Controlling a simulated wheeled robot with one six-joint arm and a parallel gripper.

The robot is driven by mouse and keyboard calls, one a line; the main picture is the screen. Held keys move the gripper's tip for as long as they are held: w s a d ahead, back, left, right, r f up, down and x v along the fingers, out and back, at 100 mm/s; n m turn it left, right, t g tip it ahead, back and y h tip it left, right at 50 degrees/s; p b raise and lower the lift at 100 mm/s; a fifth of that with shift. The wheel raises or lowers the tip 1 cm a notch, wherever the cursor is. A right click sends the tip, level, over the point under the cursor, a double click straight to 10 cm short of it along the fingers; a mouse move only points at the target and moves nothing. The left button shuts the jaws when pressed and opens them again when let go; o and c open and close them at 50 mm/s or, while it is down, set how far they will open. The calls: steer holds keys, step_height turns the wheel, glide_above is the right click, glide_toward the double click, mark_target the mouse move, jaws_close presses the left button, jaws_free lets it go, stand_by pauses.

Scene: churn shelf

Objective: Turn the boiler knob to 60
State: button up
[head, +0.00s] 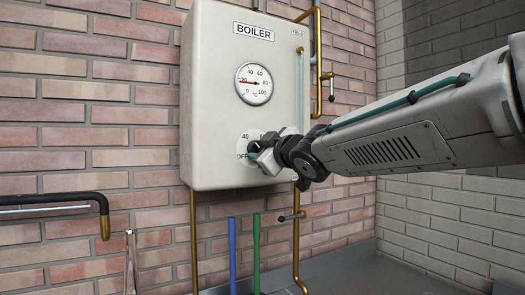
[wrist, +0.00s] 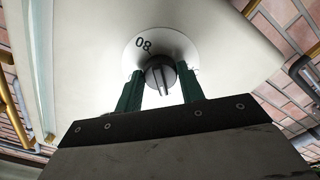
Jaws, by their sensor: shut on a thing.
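The white boiler (head: 215,105) hangs on the brick wall, with a round gauge (head: 254,84) whose red needle points near 20. Its knob sits on a white dial plate below the gauge; "40" and "OFF" show at the plate's left in the head view. In the wrist view the dark grey knob (wrist: 160,66) stands between my green fingers, and "80" shows upside down above it. My gripper (head: 260,151) is shut on the knob, one finger on each side (wrist: 160,76). I cannot tell which number the knob points to; my gripper hides much of the dial.
Brass pipes (head: 317,55) run along the boiler's right side and below it. A blue pipe (head: 232,255) and a green pipe (head: 256,252) stand under it. A black-covered pipe (head: 60,199) juts in at the left. Open space lies in front of the boiler.

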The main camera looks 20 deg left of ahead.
steer(key=m, duration=1.2)
steer(key=shift+s+a+f+m, duration=0.15)
steer(key=shift+f+m, duration=0.1)
steer(key=shift+m, duration=2.05)
steer(key=o, duration=0.9)
steer(key=shift+o, duration=0.2)
steer(key=shift+r, duration=0.15)
steer(key=shift+s, duration=0.1)
